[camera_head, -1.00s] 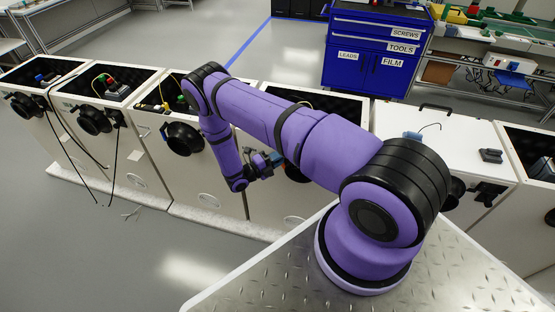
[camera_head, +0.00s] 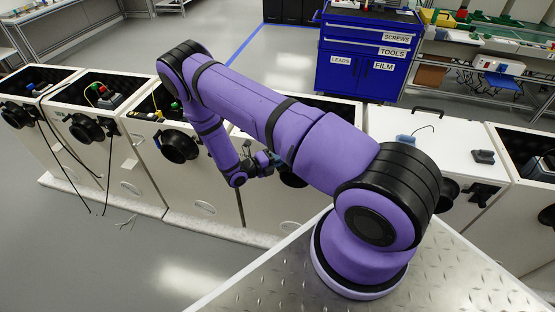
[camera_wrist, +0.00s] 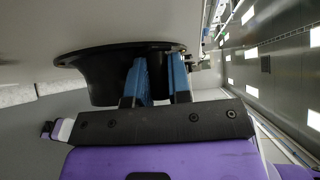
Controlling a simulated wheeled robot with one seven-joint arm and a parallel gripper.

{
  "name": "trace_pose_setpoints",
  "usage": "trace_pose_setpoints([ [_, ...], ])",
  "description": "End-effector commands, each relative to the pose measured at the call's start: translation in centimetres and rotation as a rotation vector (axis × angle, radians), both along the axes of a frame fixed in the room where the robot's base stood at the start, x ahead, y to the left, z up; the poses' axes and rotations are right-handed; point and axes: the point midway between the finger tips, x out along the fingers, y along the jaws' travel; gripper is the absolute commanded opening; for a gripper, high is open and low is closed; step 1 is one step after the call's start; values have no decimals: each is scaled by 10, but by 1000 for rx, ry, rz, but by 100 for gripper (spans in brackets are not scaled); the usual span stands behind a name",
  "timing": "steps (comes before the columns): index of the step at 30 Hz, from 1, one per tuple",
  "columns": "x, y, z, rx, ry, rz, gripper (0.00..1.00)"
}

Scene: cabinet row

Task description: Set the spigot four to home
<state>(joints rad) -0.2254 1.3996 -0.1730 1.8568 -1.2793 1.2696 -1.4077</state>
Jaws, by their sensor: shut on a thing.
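Spigot four is a black round fitting on the front of the fourth white cabinet from the left. In the head view only part of the spigot (camera_head: 292,179) shows behind my arm. In the wrist view the spigot's wide black flange (camera_wrist: 100,62) lies against the pale cabinet front. My gripper (camera_head: 268,160) is at this fitting. Its two blue fingers (camera_wrist: 163,75) reach to the flange in the wrist view and are shut on part of the spigot.
White cabinets stand in a row, with similar black fittings such as the third cabinet's (camera_head: 178,143). Black cables hang at the left cabinets. A blue drawer cabinet (camera_head: 365,60) stands behind.

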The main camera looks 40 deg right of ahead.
Motion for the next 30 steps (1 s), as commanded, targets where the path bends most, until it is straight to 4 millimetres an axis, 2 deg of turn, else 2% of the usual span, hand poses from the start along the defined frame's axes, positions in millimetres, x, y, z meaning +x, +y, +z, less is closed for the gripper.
trace_pose_setpoints([
  [9,-1,-1,1,-3,4,-1,0],
  [10,-1,-1,1,-3,4,-1,26],
  [11,-1,-1,1,-3,4,-1,29],
  [22,1,6,1,-1,2,1,29],
  [26,3,22,3,0,2,2,29],
  [30,6,49,5,-1,1,2,29],
])
